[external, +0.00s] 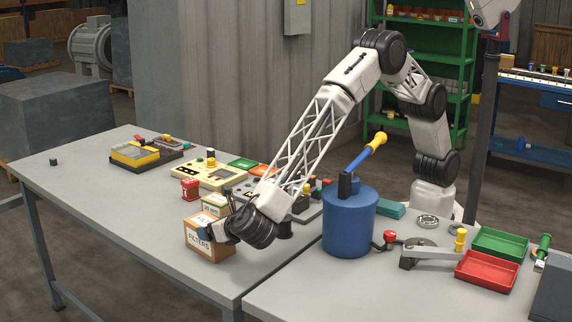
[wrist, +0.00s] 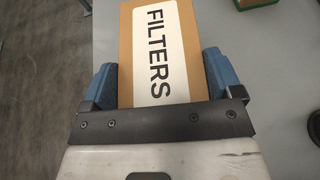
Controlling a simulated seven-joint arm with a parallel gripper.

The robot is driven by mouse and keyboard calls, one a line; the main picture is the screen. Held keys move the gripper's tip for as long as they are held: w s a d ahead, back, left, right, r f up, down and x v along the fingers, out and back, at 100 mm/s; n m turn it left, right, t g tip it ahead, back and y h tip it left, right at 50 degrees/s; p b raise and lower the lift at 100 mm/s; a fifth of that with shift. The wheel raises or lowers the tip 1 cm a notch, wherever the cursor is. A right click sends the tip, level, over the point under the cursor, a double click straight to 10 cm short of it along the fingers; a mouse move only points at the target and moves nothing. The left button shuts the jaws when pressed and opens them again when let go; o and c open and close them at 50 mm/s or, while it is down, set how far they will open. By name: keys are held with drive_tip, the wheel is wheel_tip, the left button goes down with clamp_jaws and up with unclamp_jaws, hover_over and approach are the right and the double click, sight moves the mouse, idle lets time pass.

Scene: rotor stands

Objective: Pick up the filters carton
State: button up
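The filters carton (external: 212,250) is a brown box with a white label reading FILTERS, standing on the near part of the grey table. My gripper (external: 212,233) is down at the carton's upper part and hides some of it. In the wrist view, the carton (wrist: 130,50) lies between the two blue fingers of my gripper (wrist: 160,78), one along each side. The fingers look very close to its sides. Whether they press on it cannot be told.
Another small carton (external: 214,202) stands right behind the filters carton, with a red item (external: 190,189) to its left. A beige control box (external: 212,175) lies farther back. A blue cylinder (external: 348,225) stands to the right. The table's left part (external: 90,190) is mostly clear.

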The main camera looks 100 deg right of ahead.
drive_tip(key=c, duration=0.5)
drive_tip(key=shift+r, duration=0.15)
drive_tip(key=shift+r, duration=4.9)
